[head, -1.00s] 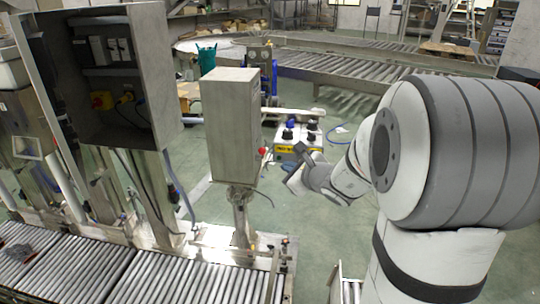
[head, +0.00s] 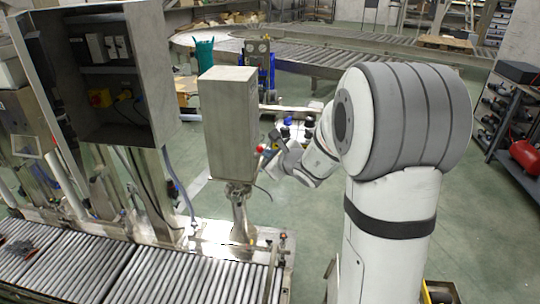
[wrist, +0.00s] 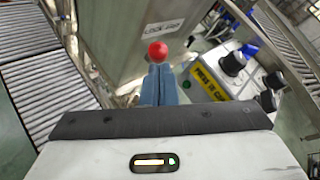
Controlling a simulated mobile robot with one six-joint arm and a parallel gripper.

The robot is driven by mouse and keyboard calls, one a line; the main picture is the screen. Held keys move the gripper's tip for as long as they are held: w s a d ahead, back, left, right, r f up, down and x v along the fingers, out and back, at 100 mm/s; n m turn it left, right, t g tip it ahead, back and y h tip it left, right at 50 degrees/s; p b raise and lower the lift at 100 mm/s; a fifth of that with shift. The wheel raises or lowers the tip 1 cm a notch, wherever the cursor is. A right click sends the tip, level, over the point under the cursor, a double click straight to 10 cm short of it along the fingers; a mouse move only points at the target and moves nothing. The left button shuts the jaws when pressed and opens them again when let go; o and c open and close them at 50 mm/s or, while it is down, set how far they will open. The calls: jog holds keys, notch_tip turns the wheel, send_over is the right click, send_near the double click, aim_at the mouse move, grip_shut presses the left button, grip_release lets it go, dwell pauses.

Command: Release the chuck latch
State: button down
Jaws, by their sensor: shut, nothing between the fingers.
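The metal box on a post (head: 230,125) stands left of my gripper in the head view. A red ball-shaped knob (wrist: 157,51) sticks out from its side in the wrist view, and it shows small in the head view (head: 261,148). My gripper (wrist: 158,85) is shut and empty, its blue fingers together just below the knob in the picture. I cannot tell whether the fingertips touch the knob. In the head view my gripper (head: 270,150) is close beside the box's right side. A label, partly legible as "LOCK", is on the box face (wrist: 165,27). Any further latch part is hidden.
A control box with dark knobs and a yellow label (wrist: 208,82) stands right of my gripper. Roller conveyors (head: 190,280) run along the front left. An open electrical cabinet (head: 105,75) stands left. A shelf with a red cylinder (head: 525,155) is at right. Green floor lies between.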

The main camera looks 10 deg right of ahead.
jog(key=shift+w+b, duration=0.15)
jog(key=shift+b, duration=0.2)
jog(key=shift+w+d+r, duration=0.1)
jog(key=shift+d+r, duration=0.05)
jog(key=shift+r, duration=0.2)
jog(key=shift+r, duration=0.8)
jog(key=shift+f, duration=0.1)
